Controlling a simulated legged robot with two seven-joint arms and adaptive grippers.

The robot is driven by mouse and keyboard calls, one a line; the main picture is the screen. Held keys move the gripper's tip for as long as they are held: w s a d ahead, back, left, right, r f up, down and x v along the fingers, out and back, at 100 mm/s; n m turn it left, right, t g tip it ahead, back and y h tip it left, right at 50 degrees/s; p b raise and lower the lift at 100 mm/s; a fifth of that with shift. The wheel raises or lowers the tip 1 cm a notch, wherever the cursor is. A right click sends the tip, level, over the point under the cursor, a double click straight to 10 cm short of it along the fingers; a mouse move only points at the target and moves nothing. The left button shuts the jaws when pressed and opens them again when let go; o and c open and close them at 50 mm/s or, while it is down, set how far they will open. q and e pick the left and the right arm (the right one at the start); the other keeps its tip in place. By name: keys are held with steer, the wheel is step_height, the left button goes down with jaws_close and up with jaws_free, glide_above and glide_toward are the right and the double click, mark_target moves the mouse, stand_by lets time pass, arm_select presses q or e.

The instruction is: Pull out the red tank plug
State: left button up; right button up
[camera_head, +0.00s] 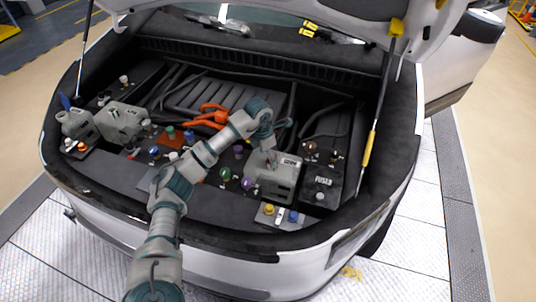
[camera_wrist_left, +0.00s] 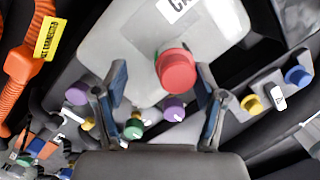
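The red tank plug (camera_wrist_left: 176,70) is a round red cap on the light grey tank (camera_wrist_left: 120,45) in the left wrist view. In the head view the grey tank (camera_head: 278,182) sits at the right front of the engine bay, and my gripper mostly hides the plug. My left gripper (camera_head: 269,143) is over the tank's top. In the left wrist view my left gripper (camera_wrist_left: 160,82) is open, its blue-padded fingers apart, with the plug ahead between them, nearer the right finger. I see no clear contact with the plug. My right gripper is not in view.
Purple caps (camera_wrist_left: 174,108) and a green cap (camera_wrist_left: 133,129) sit close to the fingers. Yellow (camera_head: 269,209) and blue (camera_head: 293,216) caps are in front of the tank. A dark box (camera_head: 321,184) stands right of it. An orange cable (camera_head: 213,117) lies behind my arm.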

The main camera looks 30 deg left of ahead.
arm_select(q)
steer(key=shift+d+r, duration=0.15)
steer(key=shift+d, duration=0.15)
steer(key=c, duration=0.4)
steer(key=shift+d+r, duration=0.25)
steer(key=shift+d, duration=0.65)
steer(key=c, duration=0.5)
steer(key=shift+d, duration=0.15)
steer(key=shift+a, duration=0.35)
steer(key=o, duration=0.3)
steer(key=shift+a+f, duration=0.15)
steer(key=shift+a, duration=0.2)
steer(key=shift+c, duration=0.6)
steer(key=shift+d, duration=0.3)
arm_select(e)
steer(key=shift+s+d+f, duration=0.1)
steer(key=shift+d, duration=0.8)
